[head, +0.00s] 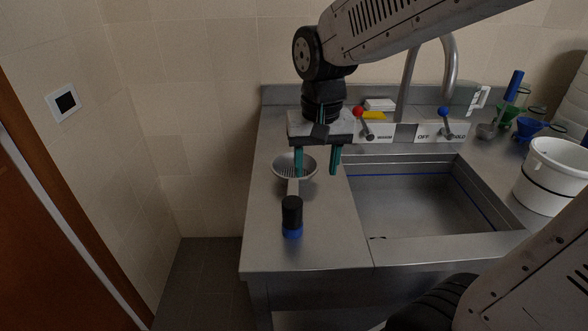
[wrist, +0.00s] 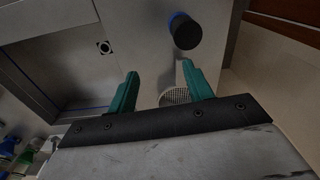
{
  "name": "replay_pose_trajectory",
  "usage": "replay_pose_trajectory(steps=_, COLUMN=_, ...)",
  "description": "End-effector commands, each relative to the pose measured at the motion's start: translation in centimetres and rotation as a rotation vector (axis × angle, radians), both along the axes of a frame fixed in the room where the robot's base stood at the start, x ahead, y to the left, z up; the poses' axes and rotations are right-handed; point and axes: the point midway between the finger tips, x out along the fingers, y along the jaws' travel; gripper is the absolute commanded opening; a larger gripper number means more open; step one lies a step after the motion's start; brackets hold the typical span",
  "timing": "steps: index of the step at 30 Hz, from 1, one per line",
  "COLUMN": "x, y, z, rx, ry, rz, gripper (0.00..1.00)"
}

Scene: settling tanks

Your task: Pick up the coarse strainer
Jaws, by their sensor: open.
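A strainer with a perforated metal bowl (head: 285,170) lies on the steel counter left of the sink. Its dark handle with a blue band (head: 292,218) points toward the front edge. I cannot tell the exact height above the strainer.
The sink basin (head: 415,205) opens to the right, with a tall faucet (head: 452,65) and red and blue levers behind it. A yellow sponge (head: 374,115) lies at the back. A white bucket (head: 553,175), a blue funnel (head: 530,127) and a green one (head: 507,115) stand at right.

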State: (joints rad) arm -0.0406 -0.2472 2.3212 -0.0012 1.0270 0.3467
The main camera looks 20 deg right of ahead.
Motion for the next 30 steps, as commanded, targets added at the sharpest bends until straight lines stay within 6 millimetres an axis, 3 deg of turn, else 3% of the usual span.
replay_pose_trajectory(steps=3, x=3.6, y=0.5, z=-2.3, rx=0.001, ry=0.025, rz=-0.068, gripper=0.51)
replay_pose_trajectory(steps=10, x=7.5, y=1.2, z=-5.1, rx=0.003, ry=0.039, rz=-0.152, gripper=0.51)
replay_pose_trajectory(steps=20, x=8.1, y=1.3, z=-8.4, rx=0.002, ry=0.045, rz=-0.167, gripper=0.51)
replay_pose_trajectory(steps=30, x=8.1, y=1.3, z=-12.9, rx=0.003, ry=0.043, rz=-0.166, gripper=0.51)
